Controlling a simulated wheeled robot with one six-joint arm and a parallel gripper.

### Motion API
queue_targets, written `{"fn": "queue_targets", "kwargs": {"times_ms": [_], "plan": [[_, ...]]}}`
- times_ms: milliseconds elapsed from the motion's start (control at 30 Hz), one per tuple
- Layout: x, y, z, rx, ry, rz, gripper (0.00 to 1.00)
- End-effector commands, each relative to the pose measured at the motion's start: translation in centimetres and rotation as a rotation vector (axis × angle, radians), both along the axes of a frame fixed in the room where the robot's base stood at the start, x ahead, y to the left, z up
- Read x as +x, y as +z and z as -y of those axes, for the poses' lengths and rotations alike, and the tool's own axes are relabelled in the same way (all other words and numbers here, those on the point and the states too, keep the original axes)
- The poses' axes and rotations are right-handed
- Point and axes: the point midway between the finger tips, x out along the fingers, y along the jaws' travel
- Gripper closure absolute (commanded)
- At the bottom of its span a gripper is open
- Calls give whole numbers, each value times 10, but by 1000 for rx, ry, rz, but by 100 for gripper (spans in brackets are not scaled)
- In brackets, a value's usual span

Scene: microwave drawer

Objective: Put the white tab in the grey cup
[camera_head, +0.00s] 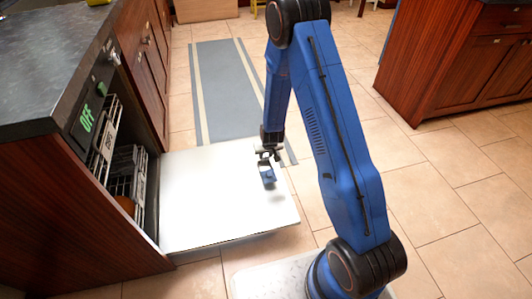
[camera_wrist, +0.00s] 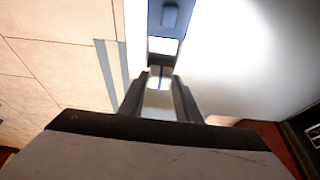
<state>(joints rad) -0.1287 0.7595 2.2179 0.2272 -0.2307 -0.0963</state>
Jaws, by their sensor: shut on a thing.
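My gripper (camera_wrist: 160,78) is shut on a small white block, the white tab (camera_wrist: 158,98), which shows between the fingers in the wrist view. In the head view my gripper (camera_head: 267,155) hangs low over the open white door. A blue-grey fitting (camera_wrist: 168,18) lies just beyond the fingertips, with a raised latch-like piece and a pale rectangular area on its near side. It also shows in the head view (camera_head: 268,175), just below the gripper. I cannot tell which part of it is the grey cup. The tab is too small to make out in the head view.
The white door (camera_head: 215,205) lies open and flat from the dishwasher-like machine, whose panel reads OFF (camera_head: 86,119). Dark racks (camera_head: 125,172) stand inside at the left. A grey striped mat (camera_head: 225,85) lies on the tiled floor behind. Wooden cabinets stand on both sides.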

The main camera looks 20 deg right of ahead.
Motion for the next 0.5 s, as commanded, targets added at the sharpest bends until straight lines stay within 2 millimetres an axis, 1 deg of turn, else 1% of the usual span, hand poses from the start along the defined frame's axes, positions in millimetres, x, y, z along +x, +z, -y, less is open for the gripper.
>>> {"fn": "queue_targets", "kwargs": {"times_ms": [500], "plan": [[0, -34, 0, 0, 0, -1, 91]]}}
